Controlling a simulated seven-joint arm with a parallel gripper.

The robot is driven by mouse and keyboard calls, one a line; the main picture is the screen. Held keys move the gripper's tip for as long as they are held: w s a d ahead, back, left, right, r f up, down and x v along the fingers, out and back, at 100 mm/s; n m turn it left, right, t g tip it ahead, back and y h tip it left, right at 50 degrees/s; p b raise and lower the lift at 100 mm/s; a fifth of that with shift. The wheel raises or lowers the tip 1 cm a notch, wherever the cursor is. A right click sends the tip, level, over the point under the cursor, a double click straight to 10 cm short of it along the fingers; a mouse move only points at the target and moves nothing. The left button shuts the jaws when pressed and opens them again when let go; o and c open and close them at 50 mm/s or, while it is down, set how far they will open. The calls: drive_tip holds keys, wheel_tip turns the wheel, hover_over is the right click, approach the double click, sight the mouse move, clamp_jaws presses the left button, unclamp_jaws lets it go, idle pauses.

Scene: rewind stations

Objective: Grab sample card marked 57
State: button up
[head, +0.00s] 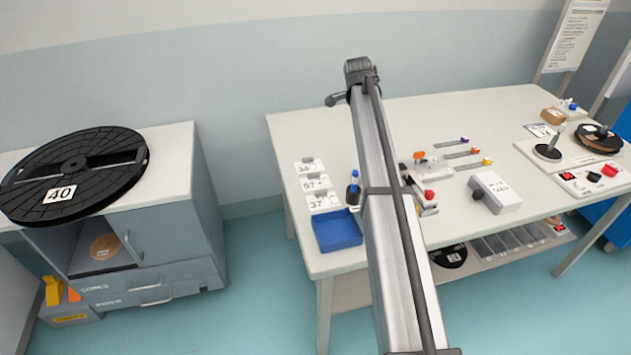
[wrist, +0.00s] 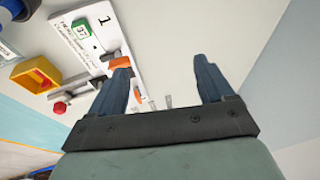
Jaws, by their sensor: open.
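The sample card marked 57 (head: 316,183) lies on the left part of the worktable in the head view. It is the middle one of three white cards in a column, with card 34 (head: 309,168) behind it and card 37 (head: 323,201) in front. My gripper (wrist: 161,64) shows in the wrist view, with its two dark fingers wide apart and nothing between them. I cannot make out the gripper in the head view, and the cards cannot be made out in the wrist view.
A blue tray (head: 338,232) sits just in front of the cards, and a blue-capped bottle (head: 353,188) stands right of them. A white label device (head: 495,193) is farther right. The wrist view shows a white board (wrist: 110,45) marked 1 and a yellow frame (wrist: 35,73).

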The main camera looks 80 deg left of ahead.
sight(318, 182)
drive_tip(key=s+d+f+t+h, duration=0.1)
drive_tip(key=s+d+h, duration=0.1)
drive_tip(key=s, duration=0.9)
drive_tip(key=s+d+f+h, duration=0.1)
drive_tip(key=s+d+f, duration=0.1)
drive_tip(key=s, duration=0.9)
drive_tip(key=x, duration=1.3)
drive_tip(key=shift+w+a+f, duration=0.15)
drive_tip(key=shift+w, duration=0.2)
drive_tip(key=shift+c, duration=0.4)
drive_tip(key=c, duration=0.7)
